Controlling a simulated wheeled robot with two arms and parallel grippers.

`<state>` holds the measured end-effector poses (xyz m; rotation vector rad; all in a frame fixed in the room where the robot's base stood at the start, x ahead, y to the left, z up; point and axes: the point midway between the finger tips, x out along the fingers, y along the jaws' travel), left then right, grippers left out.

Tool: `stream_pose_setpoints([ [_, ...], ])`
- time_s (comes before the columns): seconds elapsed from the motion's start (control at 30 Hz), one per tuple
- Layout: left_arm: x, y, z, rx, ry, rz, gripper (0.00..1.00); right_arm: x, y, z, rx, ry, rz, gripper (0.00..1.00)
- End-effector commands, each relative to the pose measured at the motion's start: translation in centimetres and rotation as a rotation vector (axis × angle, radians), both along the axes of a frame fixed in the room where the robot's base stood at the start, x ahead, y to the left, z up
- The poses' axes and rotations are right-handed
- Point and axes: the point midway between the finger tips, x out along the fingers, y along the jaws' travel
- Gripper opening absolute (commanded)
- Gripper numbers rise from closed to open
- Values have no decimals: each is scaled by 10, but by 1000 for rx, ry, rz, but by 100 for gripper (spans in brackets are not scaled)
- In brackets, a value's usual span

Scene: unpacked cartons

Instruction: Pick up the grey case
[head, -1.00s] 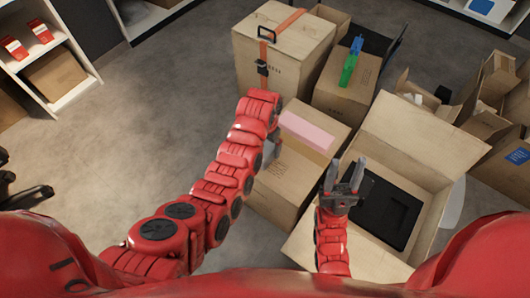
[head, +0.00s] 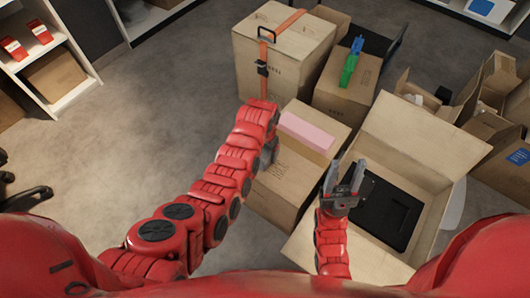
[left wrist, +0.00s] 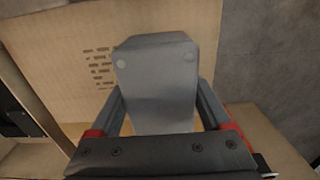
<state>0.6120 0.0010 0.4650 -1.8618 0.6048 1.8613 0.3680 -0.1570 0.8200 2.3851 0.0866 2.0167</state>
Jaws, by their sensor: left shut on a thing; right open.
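The grey case (left wrist: 155,75) is a smooth block with two round marks on its near face, seen in the left wrist view. My left gripper (left wrist: 158,98) is shut on it, one finger along each side. In the head view my left arm ends beside the pink-topped carton, and its forearm hides most of the gripper and the case. My right gripper (head: 346,178) is open and empty above the open carton, its fingers pointing up in the picture.
An open carton (head: 412,137) with a black insert (head: 382,208) stands at the right. A carton with a pink panel (head: 306,132) stands beside it. Behind are a strapped carton (head: 285,65) and a carton with green and blue items (head: 351,62). Grey floor (head: 150,110) is clear at left.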

Motion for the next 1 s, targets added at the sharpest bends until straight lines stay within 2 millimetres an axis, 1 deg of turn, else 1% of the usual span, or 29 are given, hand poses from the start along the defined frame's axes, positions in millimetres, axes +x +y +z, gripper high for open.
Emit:
stream_pose_setpoints([
  [0.2,0,0,1,0,0,0,19,0,0,0,0,0,0,50],
  [0.33,0,0,7,0,0,0,19,0,0,2,0,0,0,50],
  [0.47,0,-1,22,-2,-2,-1,19,0,0,5,0,0,0,50],
  [0.53,1,-1,41,-2,-5,0,19,0,0,9,0,0,0,50],
  [0.67,-25,-5,37,-1,2,-2,19,0,0,11,0,0,0,50],
  [0.77,-45,-8,39,-1,0,-2,19,0,0,14,0,0,0,50],
  [0.93,-84,-14,44,-1,1,-2,19,0,0,21,0,0,0,50],
  [0.97,-91,-15,50,-2,1,-2,19,0,0,31,0,0,0,50],
  [1.0,-102,-16,52,-1,3,-2,19,0,0,38,0,0,0,50],
])
